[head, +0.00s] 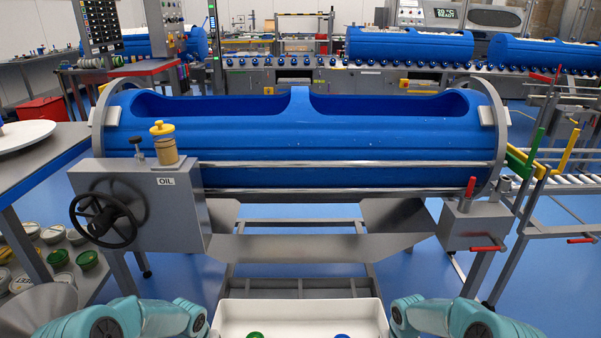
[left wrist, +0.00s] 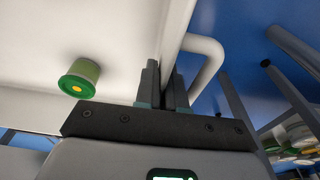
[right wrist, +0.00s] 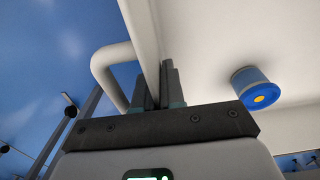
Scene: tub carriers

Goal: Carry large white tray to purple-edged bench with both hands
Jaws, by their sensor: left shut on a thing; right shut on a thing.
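The large white tray (head: 300,312) is at the bottom centre of the head view, between my two arms, with its near part cut off by the frame. A green tub (left wrist: 78,80) and a blue tub (right wrist: 255,88) are in it; their tops also show in the head view. My left gripper (left wrist: 166,85) is shut on the tray's rim beside a white loop handle (left wrist: 208,60). My right gripper (right wrist: 158,85) is shut on the opposite rim beside another loop handle (right wrist: 105,62). The head view does not show the fingers. I see no purple-edged bench.
A large blue cylinder machine (head: 300,135) on a grey frame stands straight ahead, with a black handwheel (head: 103,220) at its left. A grey table (head: 55,150) with a white disc is at left. A roller conveyor (head: 570,182) is at right. Blue floor shows between.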

